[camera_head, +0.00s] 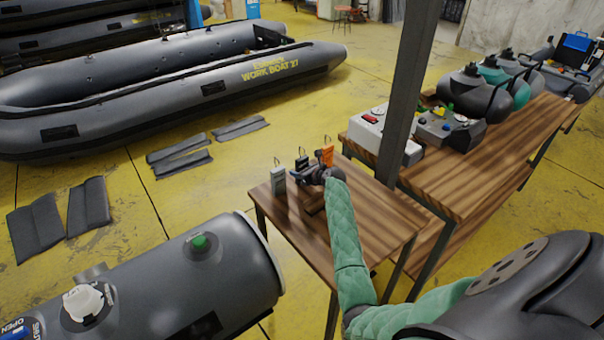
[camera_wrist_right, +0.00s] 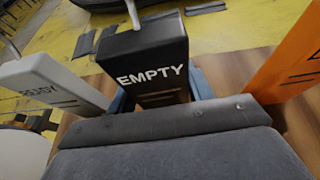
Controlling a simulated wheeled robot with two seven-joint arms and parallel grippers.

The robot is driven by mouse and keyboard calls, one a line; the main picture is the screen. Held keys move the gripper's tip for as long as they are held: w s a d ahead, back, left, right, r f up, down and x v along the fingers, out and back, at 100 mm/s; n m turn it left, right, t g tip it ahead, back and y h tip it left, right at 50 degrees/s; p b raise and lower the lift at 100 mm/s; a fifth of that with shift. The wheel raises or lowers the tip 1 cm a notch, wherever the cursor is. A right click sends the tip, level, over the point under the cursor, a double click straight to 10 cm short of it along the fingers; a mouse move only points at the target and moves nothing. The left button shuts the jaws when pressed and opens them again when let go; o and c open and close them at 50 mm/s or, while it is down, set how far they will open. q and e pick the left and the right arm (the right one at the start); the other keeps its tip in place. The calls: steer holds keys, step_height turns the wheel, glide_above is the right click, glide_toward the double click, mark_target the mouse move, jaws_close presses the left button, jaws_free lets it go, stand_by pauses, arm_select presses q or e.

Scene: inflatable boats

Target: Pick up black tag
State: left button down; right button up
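The black tag (camera_head: 301,162) stands upright on the near wooden table, between a grey tag (camera_head: 278,180) and an orange tag (camera_head: 327,155). In the right wrist view the black tag (camera_wrist_right: 148,55) reads "EMPTY" and fills the middle. My right gripper (camera_head: 300,174) is low at the black tag. Its blue fingers (camera_wrist_right: 162,95) show on either side of the tag's lower part and look open around it. I cannot tell whether they touch it. The grey tag (camera_wrist_right: 45,85) reads "READY"; the orange tag (camera_wrist_right: 290,65) is at right. My left gripper is not in view.
The small wooden table (camera_head: 375,220) is mostly bare to the right of the tags. A dark post (camera_head: 405,90) rises behind it, beside a longer bench (camera_head: 500,150) with several devices.

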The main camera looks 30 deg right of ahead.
steer(key=c, duration=0.4)
steer(key=shift+r, duration=0.1)
